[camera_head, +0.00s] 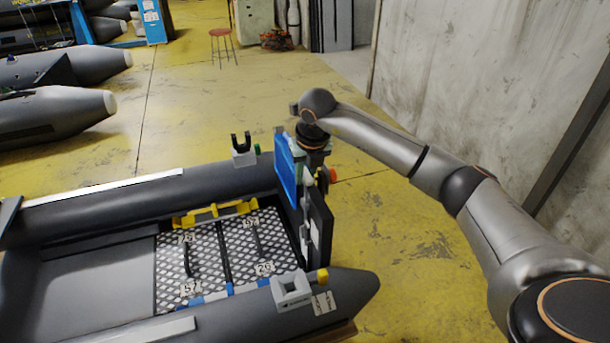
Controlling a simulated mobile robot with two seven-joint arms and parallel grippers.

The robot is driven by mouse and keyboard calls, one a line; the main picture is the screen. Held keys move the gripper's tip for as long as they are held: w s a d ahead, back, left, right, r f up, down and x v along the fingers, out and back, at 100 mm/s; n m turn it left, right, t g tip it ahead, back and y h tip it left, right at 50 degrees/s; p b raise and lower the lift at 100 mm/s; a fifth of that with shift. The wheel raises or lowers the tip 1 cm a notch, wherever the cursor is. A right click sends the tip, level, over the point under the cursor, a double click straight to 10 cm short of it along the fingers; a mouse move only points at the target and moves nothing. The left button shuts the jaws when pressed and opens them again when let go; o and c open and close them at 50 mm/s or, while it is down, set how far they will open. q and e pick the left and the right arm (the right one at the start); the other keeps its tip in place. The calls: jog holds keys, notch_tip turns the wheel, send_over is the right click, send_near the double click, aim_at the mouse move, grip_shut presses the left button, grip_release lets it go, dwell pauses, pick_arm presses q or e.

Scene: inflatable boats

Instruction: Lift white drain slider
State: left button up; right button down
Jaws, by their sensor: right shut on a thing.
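A light, upright strip that looks like the white drain slider (308,220) is on the transom at the near end of the grey inflatable boat, between a blue panel (286,165) and a black panel (320,222). My right gripper (308,176) is at the top of the transom, over the slider. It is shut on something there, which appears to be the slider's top. The fingertips are small and partly hidden, so the exact contact is unclear. My left gripper is not in view.
The boat's floor has metal checker plates (241,256) and a yellow bar (215,213). Grey brackets (291,291) sit on its tubes. A concrete wall (480,100) stands at the right. Yellow floor (400,235) is clear beside the boat. A red stool (221,34) stands far back.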

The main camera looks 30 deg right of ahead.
jog(key=shift+d+r+p, duration=0.2)
jog(key=shift+r+p, duration=0.65)
jog(key=shift+r, duration=0.5)
jog(key=c, duration=0.9)
grip_release()
jog(key=shift+f, duration=0.1)
jog(key=shift+o, duration=1.3)
jog(key=shift+a, duration=0.1)
notch_tip(320, 180, up, 2)
jog(key=shift+r+p, duration=0.2)
jog(key=shift+p, duration=0.65)
notch_tip(320, 180, up, 2)
jog(key=shift+r+p, duration=0.2)
jog(key=shift+p, duration=0.4)
jog(key=shift+r, duration=1.1)
